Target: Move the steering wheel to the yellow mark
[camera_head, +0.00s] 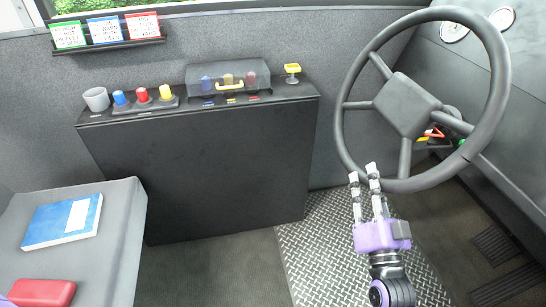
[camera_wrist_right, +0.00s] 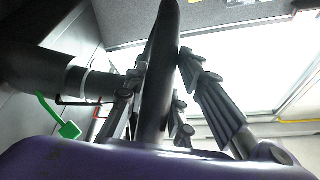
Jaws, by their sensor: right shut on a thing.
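The dark steering wheel (camera_head: 497,97) stands at the right in the head view, with a square hub and several spokes. My right gripper (camera_head: 364,174) is at the lower left part of its rim. In the right wrist view, the rim (camera_wrist_right: 160,85) passes between the fingers of the right gripper (camera_wrist_right: 160,105), which is shut on it. A small yellow mark (camera_head: 422,139) shows behind the wheel, beside a red mark (camera_head: 436,132) and a green mark (camera_head: 462,142). A green tab (camera_wrist_right: 62,118) also shows at the left in the wrist view. My left gripper is not in view.
A dark console (camera_head: 200,165) carries a grey cup (camera_head: 96,99), coloured buttons (camera_head: 143,96), a clear cover (camera_head: 228,77) and a yellow-topped knob (camera_head: 292,70). A grey seat (camera_head: 122,225) holds a blue book (camera_head: 62,221) and a red case (camera_head: 41,292). Pedals (camera_head: 495,246) are at lower right.

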